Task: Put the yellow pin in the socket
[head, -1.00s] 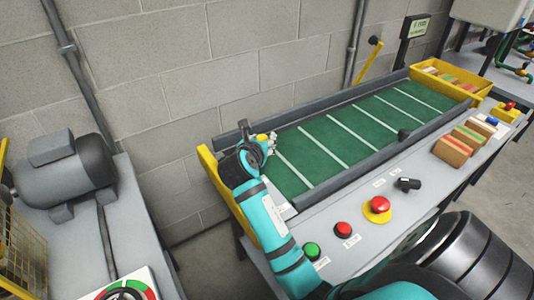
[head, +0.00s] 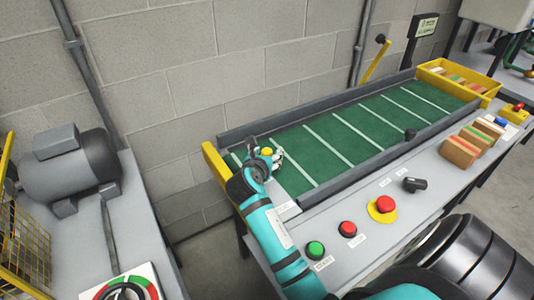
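A small yellow piece, which looks like the yellow pin (head: 266,152), shows between the fingers of my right gripper (head: 265,154). One dark finger and one pale finger lie on either side of it, and the gripper appears shut on it. The gripper is over the near-left end of the green conveyor belt (head: 345,146), and the teal arm reaches up to it from below. The pin's lower part is hidden. I cannot make out the socket; the gripper and forearm cover part of the conveyor's end. My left gripper is not in view.
Dark rails edge the belt, with a yellow end plate (head: 216,168) at left. The front panel has a green button (head: 315,249), red buttons (head: 385,203) and a black switch (head: 413,184). A grey motor (head: 72,168) stands on the left bench. A yellow bin (head: 487,99) is far right.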

